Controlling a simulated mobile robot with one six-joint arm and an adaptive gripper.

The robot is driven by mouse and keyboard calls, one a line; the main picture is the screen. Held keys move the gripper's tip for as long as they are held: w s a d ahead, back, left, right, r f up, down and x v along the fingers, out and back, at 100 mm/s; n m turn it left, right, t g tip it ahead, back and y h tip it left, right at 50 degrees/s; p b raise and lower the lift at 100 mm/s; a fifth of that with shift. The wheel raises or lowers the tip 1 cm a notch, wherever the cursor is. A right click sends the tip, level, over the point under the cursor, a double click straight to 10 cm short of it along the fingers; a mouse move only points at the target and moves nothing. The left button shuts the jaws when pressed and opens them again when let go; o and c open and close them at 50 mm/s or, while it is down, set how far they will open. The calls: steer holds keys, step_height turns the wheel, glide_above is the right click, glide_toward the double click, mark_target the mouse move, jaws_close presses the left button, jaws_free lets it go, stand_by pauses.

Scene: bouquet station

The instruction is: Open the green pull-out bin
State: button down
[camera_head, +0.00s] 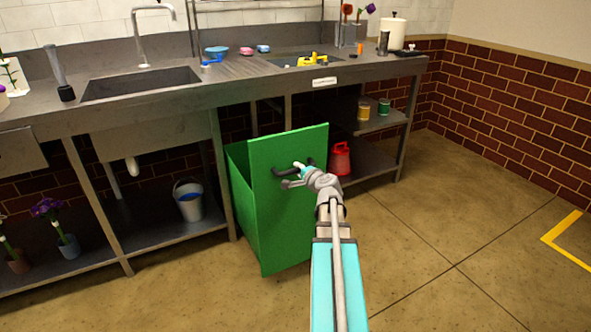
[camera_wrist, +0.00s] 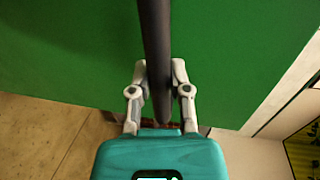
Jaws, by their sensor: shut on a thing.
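The green pull-out bin (camera_head: 287,215) stands out from under the steel counter, with its front panel forward and its left side wall showing. A dark bar handle (camera_head: 283,171) is fixed across the upper part of the front panel. My gripper (camera_head: 297,174) is at this handle. In the wrist view the dark handle (camera_wrist: 155,45) runs between the two grey fingers of my gripper (camera_wrist: 160,85), which are closed around it. The green panel (camera_wrist: 70,55) fills the area behind. The inside of the bin is hidden.
The steel counter (camera_head: 235,92) runs along the wall above the bin. A grey bucket (camera_head: 188,200) stands on the lower shelf to the left, and a red container (camera_head: 341,158) to the right. The floor (camera_head: 440,235) to the right is clear.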

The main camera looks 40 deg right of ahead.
steer(key=shift+d, duration=0.1)
steer(key=c, duration=0.6)
jaws_free()
steer(key=shift+o, duration=0.2)
steer(key=shift+w, duration=0.1)
